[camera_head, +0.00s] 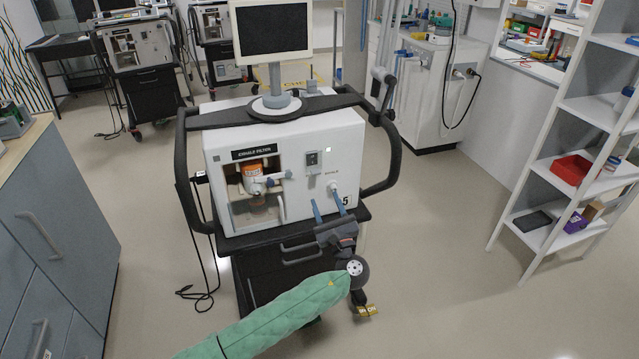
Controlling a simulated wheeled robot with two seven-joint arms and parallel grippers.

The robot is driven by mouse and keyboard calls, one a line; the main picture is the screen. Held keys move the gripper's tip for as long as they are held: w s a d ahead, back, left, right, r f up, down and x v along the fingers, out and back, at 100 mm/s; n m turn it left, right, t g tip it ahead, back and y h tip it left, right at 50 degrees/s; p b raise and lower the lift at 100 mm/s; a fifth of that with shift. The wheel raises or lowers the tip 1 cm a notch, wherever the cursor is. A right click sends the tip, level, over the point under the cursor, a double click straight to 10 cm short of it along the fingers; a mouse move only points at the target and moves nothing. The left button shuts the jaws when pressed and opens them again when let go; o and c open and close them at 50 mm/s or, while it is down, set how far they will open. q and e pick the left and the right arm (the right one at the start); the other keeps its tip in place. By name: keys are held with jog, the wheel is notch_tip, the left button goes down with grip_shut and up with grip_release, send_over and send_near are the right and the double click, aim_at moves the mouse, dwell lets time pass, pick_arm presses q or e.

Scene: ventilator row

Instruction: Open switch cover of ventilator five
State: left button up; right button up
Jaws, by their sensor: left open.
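Ventilator five (235,200) is a white unit with black side handles on a dark cart in the middle of the head view, marked with a 5. A small grey switch plate with a dark middle (313,160) sits on its front, right of the orange-topped filter; I cannot tell how its cover stands. My left gripper (325,196) is open and empty, its two blue-tipped fingers pointing up at the lower front of the unit, below the switch plate. The fingertips appear apart from the plate. My right gripper is not in view.
A monitor (271,31) stands on top of the unit. A grey cabinet (60,230) is at the left and a white shelf rack (560,160) at the right. Other ventilators (137,47) stand behind. A black cable hangs at the cart's left; floor at the right is clear.

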aim_at(315, 162)
pick_arm(q)
jog(key=w+a+r+m+p, duration=0.1)
jog(key=w+a+r+m, duration=0.1)
jog(key=w, duration=0.5)
jog(key=shift+r+m+h, duration=0.3)
jog(key=shift+r+m, duration=0.1)
jog(key=shift+r, duration=0.1)
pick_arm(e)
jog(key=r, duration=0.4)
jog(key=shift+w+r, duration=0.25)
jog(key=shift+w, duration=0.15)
pick_arm(q)
jog(key=c, duration=1)
